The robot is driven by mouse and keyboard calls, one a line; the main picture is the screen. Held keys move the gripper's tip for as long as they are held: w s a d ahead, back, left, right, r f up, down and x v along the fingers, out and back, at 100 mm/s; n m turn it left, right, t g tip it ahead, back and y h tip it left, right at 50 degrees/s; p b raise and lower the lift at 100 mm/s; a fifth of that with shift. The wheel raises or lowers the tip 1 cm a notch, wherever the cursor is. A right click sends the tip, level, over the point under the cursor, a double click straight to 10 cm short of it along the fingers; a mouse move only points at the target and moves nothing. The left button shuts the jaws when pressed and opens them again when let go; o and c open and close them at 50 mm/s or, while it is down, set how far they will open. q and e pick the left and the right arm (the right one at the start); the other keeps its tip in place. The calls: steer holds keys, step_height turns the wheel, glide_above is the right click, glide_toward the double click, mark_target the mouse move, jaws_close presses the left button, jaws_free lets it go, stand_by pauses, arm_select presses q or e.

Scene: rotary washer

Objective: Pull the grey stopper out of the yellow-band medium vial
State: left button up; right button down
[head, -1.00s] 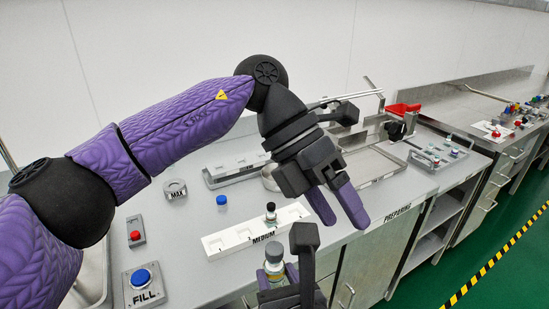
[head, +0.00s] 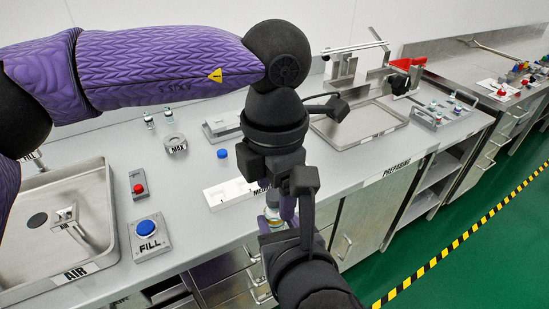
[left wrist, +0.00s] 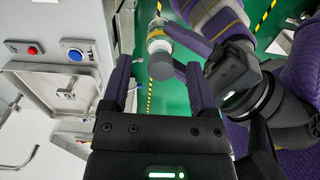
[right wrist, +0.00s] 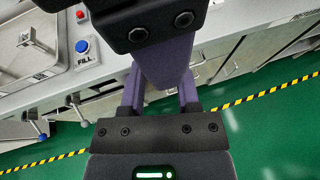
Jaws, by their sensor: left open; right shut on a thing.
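The yellow-band medium vial (left wrist: 157,35) is held by my right gripper (head: 277,226) in front of the counter; in the head view only a sliver of the vial (head: 272,214) shows. Its grey stopper (left wrist: 160,66) faces the camera in the left wrist view and appears seated in the vial. My left gripper (left wrist: 158,72) is open, pointing down from above, with one finger on each side of the stopper in that view. I cannot tell whether the fingers touch it. In the right wrist view my left gripper hides the vial between the right fingers (right wrist: 160,95).
The white medium rack (head: 230,194) stands on the counter just behind the grippers. The FILL button (head: 147,228), a red button (head: 139,188), a blue cap (head: 222,154) and the sink (head: 60,225) lie to the left. A metal tray (head: 360,125) is at the right. The floor in front is clear.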

mark_target(273, 193)
arm_select(q)
steer(key=shift+f, duration=0.1)
jaws_close()
steer(key=c, duration=0.7)
jaws_free()
steer(key=shift+c, duration=0.2)
jaws_close()
steer(key=shift+r, duration=0.2)
stand_by(0.6)
steer(key=shift+r, duration=2.45)
steer(key=shift+a, duration=0.1)
